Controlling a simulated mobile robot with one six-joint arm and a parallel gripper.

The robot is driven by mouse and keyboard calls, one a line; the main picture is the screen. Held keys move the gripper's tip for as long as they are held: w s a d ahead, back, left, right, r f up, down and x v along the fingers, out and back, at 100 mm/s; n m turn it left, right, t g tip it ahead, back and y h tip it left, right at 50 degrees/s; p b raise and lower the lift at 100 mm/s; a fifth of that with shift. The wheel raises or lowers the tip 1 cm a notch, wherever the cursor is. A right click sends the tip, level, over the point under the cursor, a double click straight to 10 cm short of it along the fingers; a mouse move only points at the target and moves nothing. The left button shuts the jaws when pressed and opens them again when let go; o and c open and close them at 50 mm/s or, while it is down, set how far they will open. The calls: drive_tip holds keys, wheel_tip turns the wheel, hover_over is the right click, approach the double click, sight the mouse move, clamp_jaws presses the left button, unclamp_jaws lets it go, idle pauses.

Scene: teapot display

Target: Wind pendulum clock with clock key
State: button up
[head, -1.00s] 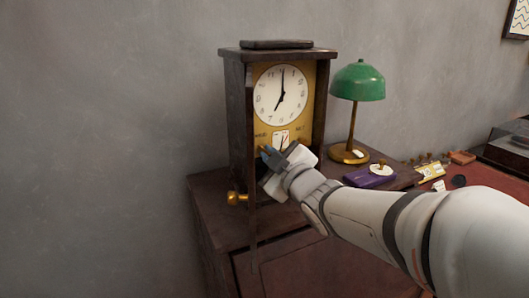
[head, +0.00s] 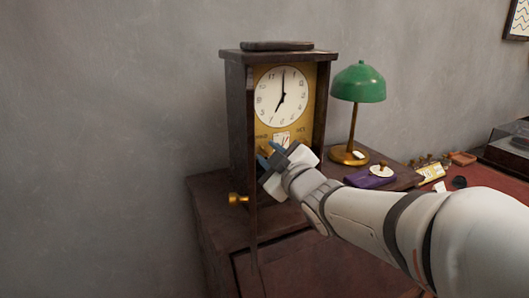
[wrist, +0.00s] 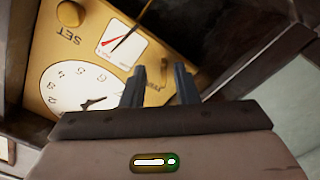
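The pendulum clock (head: 281,97) stands upright on a dark wooden cabinet, its front door swung open. Its white dial, small gauge and brass front plate show in the head view. In the wrist view the clock dial (wrist: 75,92) shows upside down, with the SET knob (wrist: 70,13) and the small gauge (wrist: 122,42). My gripper (head: 270,153) is at the lower left of the brass plate, by the WIND label. Its two fingers (wrist: 160,78) stand apart in the wrist view. A small brass piece shows between or just behind them; I cannot tell whether it is the clock key.
The open door with its brass knob (head: 238,198) juts forward left of my gripper. A green lamp (head: 358,82) stands right of the clock. A purple box (head: 368,177) and several small items lie further right. The cabinet top (head: 212,212) is bare at front left.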

drive_tip(key=shift+s+d, duration=0.1)
drive_tip(key=v, duration=0.7)
drive_tip(key=shift+s+p, duration=0.25)
drive_tip(key=shift+p, duration=0.2)
drive_tip(key=shift+o, duration=0.2)
drive_tip(key=shift+d, duration=0.1)
